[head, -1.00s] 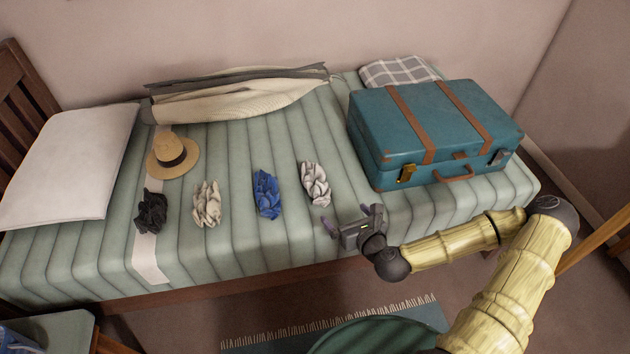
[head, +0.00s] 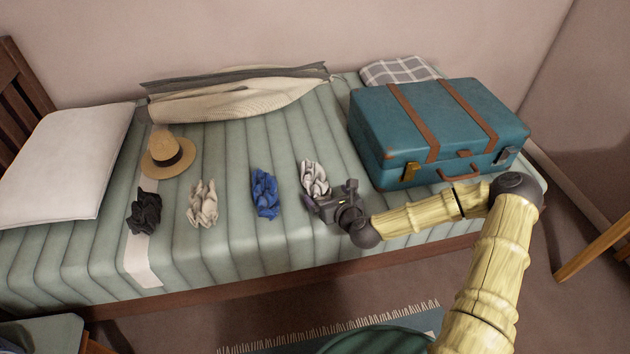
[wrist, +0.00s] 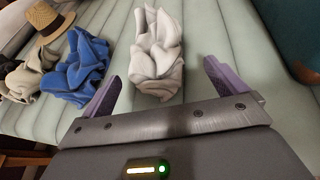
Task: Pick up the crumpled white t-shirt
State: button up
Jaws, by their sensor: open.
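The crumpled white t-shirt (head: 313,176) lies on the green striped bed, the rightmost of a row of crumpled cloths. In the head view my gripper (head: 328,199) is at its near side and hides its lower part. In the wrist view the white t-shirt (wrist: 157,55) stands ahead, its near end between the two purple fingers of my open gripper (wrist: 165,88). The fingers are spread wide, with a gap to the cloth on both sides. I cannot tell whether anything touches it.
A blue cloth (head: 265,193), a beige cloth (head: 203,203) and a black cloth (head: 144,213) lie to the left. A straw hat (head: 168,157) is behind them. A teal suitcase (head: 437,130) stands close on the right. A white pillow (head: 65,165) is far left.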

aim_at(324, 190)
jog(key=shift+b+x, duration=0.65)
jog(key=shift+x, duration=1.95)
jog(key=shift+r, duration=0.15)
jog(key=c, duration=1.1)
jog(key=shift+c, duration=0.2)
jog(key=shift+r, duration=0.15)
notch_tip(324, 190, up, 10)
jog(key=p, duration=0.2)
jog(key=shift+p, duration=0.4)
